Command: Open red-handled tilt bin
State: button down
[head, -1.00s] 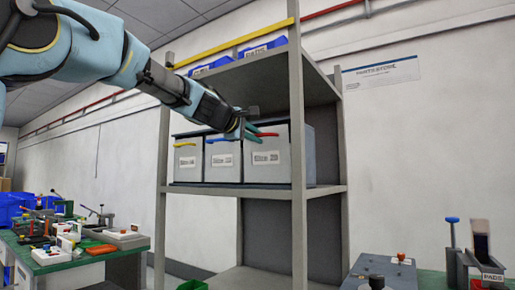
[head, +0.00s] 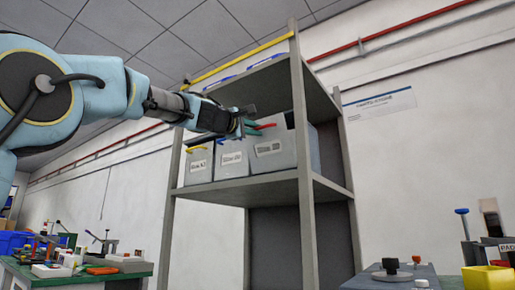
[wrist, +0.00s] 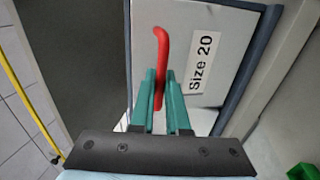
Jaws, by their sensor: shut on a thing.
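The red-handled tilt bin, labelled Size 20 (head: 270,149), is the rightmost of three grey bins on the rack's middle shelf. Its red handle (head: 265,127) sits at the top of its front. My gripper (head: 247,129) is at this handle. In the wrist view, the two teal fingers (wrist: 160,95) are shut on the red handle (wrist: 161,45), one on each side of it. The bin's pale front and Size 20 label (wrist: 201,62) show beside the fingers. I cannot tell whether the bin is tilted out.
The blue-handled bin (head: 231,164) and the yellow-handled bin (head: 198,168) stand to the left. A grey rack post (head: 302,150) rises just right of the bins, with an upper shelf above. Workbenches stand at the lower left (head: 90,275) and lower right (head: 400,283).

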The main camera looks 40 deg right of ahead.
jog(key=a+f+b, duration=0.1)
jog(key=b, duration=0.2)
jog(key=a+f+h+b, duration=0.1)
jog(key=b, duration=0.3)
jog(key=shift+s+a+f, duration=0.15)
jog(key=shift+s+f, duration=0.15)
jog(key=shift+f, duration=0.05)
jog(key=shift+a+f+b, duration=0.1)
jog(key=shift+b, duration=0.4)
jog(key=c, duration=1.2)
grip_release()
jog(key=b+v, duration=0.6)
jog(key=v, duration=0.4)
jog(key=shift+s+a+f, duration=0.1)
jog(key=shift+a+f, duration=0.2)
jog(key=shift+a, duration=0.05)
